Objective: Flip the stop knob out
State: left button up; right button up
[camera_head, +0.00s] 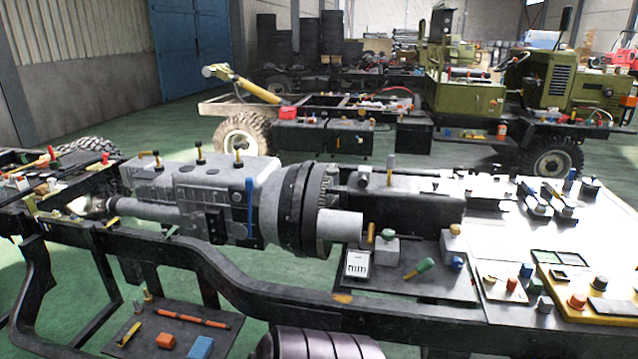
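I cannot tell which control is the stop knob, as several small knobs show. A yellow panel (592,312) at the lower right bears an orange knob (577,300) and a dark-topped knob (600,283). To its left stand a red knob (511,284), a blue knob (526,270) and a green knob (534,286). A green-headed knob (425,265) lies tilted on the dark plate near the middle, with a blue knob (457,263) beside it. Neither of my grippers is in view.
A grey gearbox (200,190) with a dark flange (300,210) fills the middle of the black chassis frame (270,295). A low shelf (128,325) with small parts sits at the lower left. A green truck (470,100) stands behind, across open green floor.

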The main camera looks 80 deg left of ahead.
aim_at(363, 182)
jog(key=u, duration=2.3)
jog(key=l+u, duration=0.15)
jog(key=i+l, duration=0.2)
jog(key=l, duration=0.15)
jog(key=i+l, duration=0.2)
jog(key=l, duration=0.2)
jog(key=i+l, duration=0.2)
jog(key=l, duration=0.15)
jog(key=i+l, duration=0.25)
jog(key=l+u, duration=0.1)
jog(key=u, duration=1.5)
